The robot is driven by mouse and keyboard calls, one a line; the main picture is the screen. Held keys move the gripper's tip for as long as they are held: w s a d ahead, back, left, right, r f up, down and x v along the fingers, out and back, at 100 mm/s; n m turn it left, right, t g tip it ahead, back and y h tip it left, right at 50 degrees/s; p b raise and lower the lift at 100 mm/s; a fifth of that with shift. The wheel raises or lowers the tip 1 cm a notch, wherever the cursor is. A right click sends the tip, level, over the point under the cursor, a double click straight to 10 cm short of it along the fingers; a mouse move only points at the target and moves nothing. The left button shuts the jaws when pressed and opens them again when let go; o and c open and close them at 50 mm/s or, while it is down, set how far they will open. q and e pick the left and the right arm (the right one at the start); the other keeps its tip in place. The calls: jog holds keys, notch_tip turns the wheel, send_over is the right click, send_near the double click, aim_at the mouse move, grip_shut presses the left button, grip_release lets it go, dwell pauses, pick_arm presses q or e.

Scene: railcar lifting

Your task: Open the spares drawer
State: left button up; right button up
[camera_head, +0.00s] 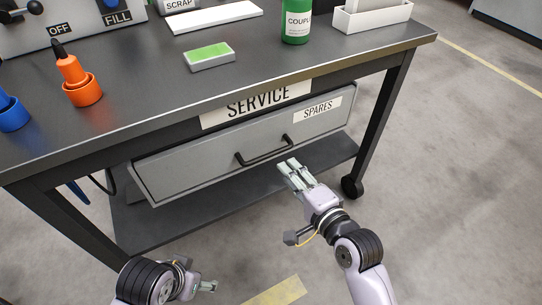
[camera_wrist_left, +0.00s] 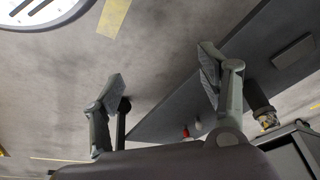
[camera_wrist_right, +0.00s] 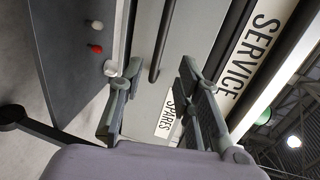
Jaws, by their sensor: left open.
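The spares drawer (camera_head: 215,165) is a grey drawer under the bench, with a SPARES label (camera_head: 318,110) and a dark bar handle (camera_head: 263,151). It looks shut or nearly so. My right gripper (camera_head: 289,165) is just in front of the drawer, below and right of the handle. In the right wrist view its fingers (camera_wrist_right: 158,80) are apart with nothing between them, and the handle (camera_wrist_right: 162,42) lies ahead, apart from them. My left gripper (camera_head: 207,287) is low at the front, away from the drawer; its fingers (camera_wrist_left: 162,80) are apart and empty in the left wrist view.
The bench top (camera_head: 140,125) holds orange (camera_head: 82,90) and blue (camera_head: 12,112) holders, a green-topped block (camera_head: 209,55), a green bottle (camera_head: 297,22) and a white tray (camera_head: 372,15). A dark lower shelf (camera_head: 150,225) and a bench leg (camera_head: 385,115) stand near my right gripper.

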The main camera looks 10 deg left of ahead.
aim_at(271, 155)
jog(key=shift+b+x, duration=1.05)
jog(key=shift+x, duration=4.05)
pick_arm(q)
jog(key=w+t, duration=0.1)
jog(key=w+d+t, duration=0.1)
jog(key=w, duration=0.3)
jog(key=shift+w+d+f+t+h, duration=0.2)
jog(key=shift+d+t+h, duration=0.1)
jog(key=shift+t, duration=0.1)
pick_arm(e)
grip_shut()
